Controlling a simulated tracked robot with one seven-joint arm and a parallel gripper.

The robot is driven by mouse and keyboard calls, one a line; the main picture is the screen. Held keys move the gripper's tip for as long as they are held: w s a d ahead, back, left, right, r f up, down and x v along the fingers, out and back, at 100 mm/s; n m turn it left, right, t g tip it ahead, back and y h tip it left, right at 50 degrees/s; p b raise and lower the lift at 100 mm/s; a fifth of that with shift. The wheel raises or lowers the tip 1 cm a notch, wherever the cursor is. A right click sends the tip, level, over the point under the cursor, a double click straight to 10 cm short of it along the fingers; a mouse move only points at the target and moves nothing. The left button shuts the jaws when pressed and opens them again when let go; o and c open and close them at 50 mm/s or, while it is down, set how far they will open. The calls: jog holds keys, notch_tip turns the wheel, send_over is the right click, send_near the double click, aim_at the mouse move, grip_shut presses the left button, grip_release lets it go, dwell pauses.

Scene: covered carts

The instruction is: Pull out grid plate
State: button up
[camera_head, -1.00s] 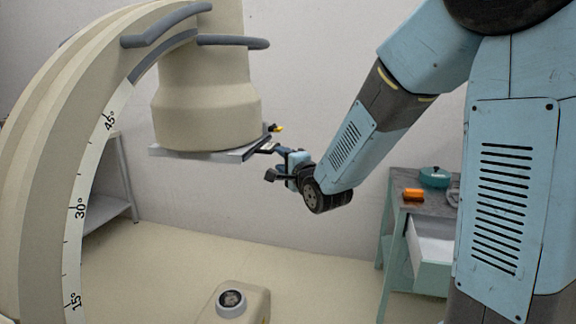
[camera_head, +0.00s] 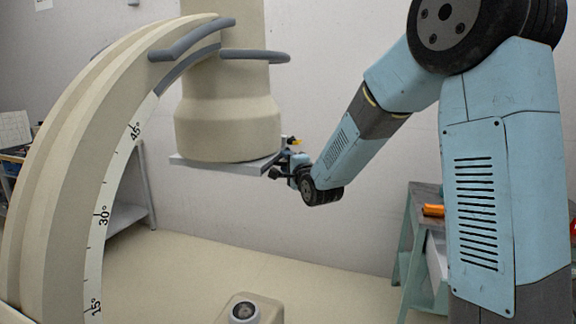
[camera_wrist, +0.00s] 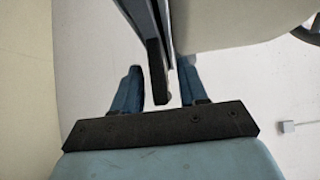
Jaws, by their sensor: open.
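The grid plate (camera_head: 215,167) is a flat grey slab under the round beige head of the C-shaped machine (camera_head: 228,125). Its right end is beside my gripper (camera_head: 284,160), which partly hides that end in the head view. In the wrist view, my gripper (camera_wrist: 160,88) is open, with one blue-and-dark finger on each side. A dark narrow bar (camera_wrist: 157,70) at the plate's end appears between the two fingers, with gaps visible on both sides. I cannot tell how deep it sits between them.
The curved arm (camera_head: 70,200) of the machine, with degree marks, fills the left. A beige unit with a round knob (camera_head: 245,310) stands below. A teal table (camera_head: 418,240) with an orange object (camera_head: 433,210) is at right, partly behind my arm. A grey shelf (camera_head: 125,218) stands behind.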

grip_shut()
dwell(0.4)
dwell(0.4)
